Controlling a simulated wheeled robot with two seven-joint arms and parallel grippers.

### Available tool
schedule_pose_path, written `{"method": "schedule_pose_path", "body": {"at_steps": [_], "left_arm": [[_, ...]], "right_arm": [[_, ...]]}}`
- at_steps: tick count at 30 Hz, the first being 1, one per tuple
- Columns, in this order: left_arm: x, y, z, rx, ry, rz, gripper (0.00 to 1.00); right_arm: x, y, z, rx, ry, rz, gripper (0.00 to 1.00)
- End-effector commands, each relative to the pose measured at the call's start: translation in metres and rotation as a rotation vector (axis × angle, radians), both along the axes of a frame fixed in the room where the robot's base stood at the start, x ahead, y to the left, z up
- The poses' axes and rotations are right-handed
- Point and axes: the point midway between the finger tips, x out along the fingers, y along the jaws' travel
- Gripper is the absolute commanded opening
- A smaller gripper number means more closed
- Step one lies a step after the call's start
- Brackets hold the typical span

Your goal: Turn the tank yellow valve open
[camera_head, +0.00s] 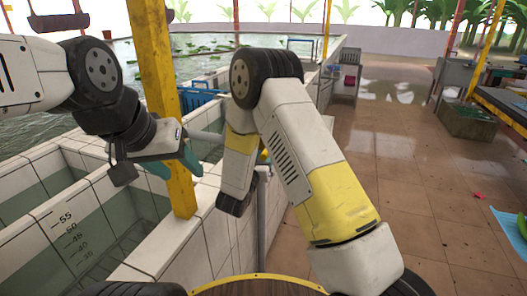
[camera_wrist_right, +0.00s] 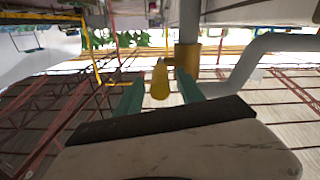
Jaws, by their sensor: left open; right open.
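The yellow valve handle (camera_wrist_right: 160,84) shows in the right wrist view, joined to a yellow fitting (camera_wrist_right: 187,60) on a grey pipe (camera_wrist_right: 189,20). My right gripper (camera_wrist_right: 159,77) is open, with one teal finger on each side of the handle. The handle appears between the fingers; I cannot tell whether they touch it. In the head view my right arm hides most of the valve and the right gripper. My left gripper (camera_head: 176,166) is open and empty, beside a yellow post above the tiled tank edge.
The yellow post (camera_head: 155,80) stands close to my left gripper. White tiled tanks (camera_head: 140,262) with water lie at the left. A blue crate (camera_head: 198,99) sits behind the post. The brown tiled floor (camera_head: 400,180) at right is mostly clear, with tables (camera_head: 505,100) at the far right.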

Motion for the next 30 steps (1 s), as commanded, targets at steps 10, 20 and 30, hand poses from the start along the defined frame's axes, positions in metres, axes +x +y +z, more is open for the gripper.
{"method": "schedule_pose_path", "body": {"at_steps": [10, 20, 30], "left_arm": [[0.0000, 0.0000, 0.0000, 0.000, 0.000, 0.000, 0.52], [0.0000, 0.0000, 0.0000, 0.000, 0.000, 0.000, 0.52], [0.0000, 0.0000, 0.0000, 0.000, 0.000, 0.000, 0.52]], "right_arm": [[0.0093, -0.0036, 0.0001, -0.001, 0.001, 0.002, 0.46], [0.0090, -0.0036, 0.0001, -0.001, 0.001, 0.002, 0.00], [0.0089, -0.0036, 0.0001, -0.001, 0.001, 0.002, 0.00]]}}
